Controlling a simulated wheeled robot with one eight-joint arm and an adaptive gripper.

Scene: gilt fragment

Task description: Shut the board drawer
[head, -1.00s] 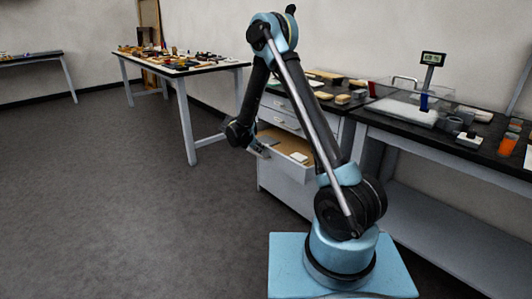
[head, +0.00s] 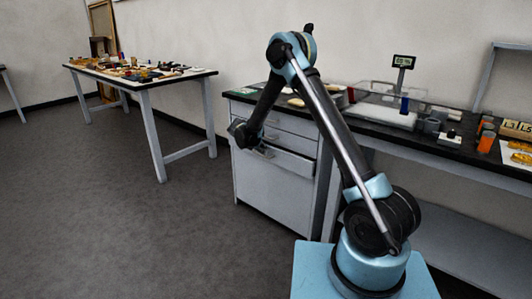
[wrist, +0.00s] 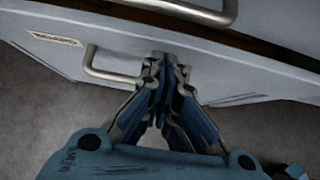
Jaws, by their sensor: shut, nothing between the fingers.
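The board drawer (head: 290,163) is the third front down in the grey cabinet. The gripper also shows in the head view (head: 263,153), beside the front's left part.
Another drawer's handle (wrist: 190,10) is just above in the wrist view. The cabinet (head: 270,195) adjoins a black-topped bench (head: 430,135) holding several items. A cluttered table (head: 140,75) stands at the left. The grey floor (head: 120,230) before the cabinet is clear.

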